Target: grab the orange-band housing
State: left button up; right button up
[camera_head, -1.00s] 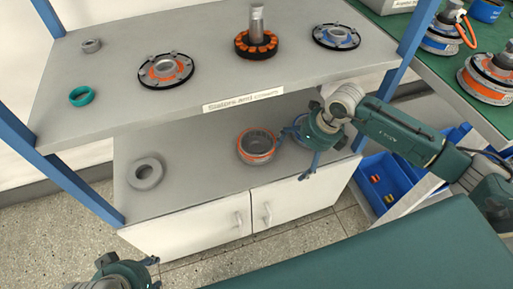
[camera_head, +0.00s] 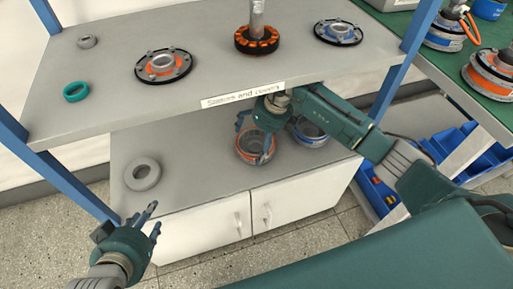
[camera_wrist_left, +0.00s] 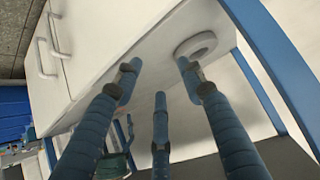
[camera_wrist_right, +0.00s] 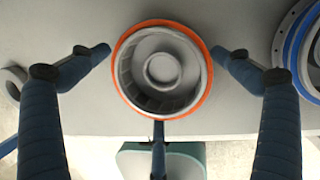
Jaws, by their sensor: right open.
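The orange-band housing (camera_head: 247,147) is a grey round cup with an orange rim on the lower shelf. In the right wrist view the housing (camera_wrist_right: 161,70) sits between my spread fingers, its open top facing the camera. My right gripper (camera_head: 255,140) is over it, open, with fingers on both sides and one finger below in the wrist view; I cannot tell if any finger touches. My left gripper (camera_head: 150,225) is open and empty in front of the cabinet. The left wrist view shows its fingers (camera_wrist_left: 155,85) spread apart.
A blue-band housing (camera_head: 309,132) stands close to the right of the orange one. A grey ring (camera_head: 142,174) lies at the lower shelf's left. Blue bins (camera_head: 385,180) are at right.

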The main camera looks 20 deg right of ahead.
jog(key=shift+f, duration=0.2)
jog(key=c, duration=2.4)
grip_shut()
jog(key=shift+w+r, duration=0.1)
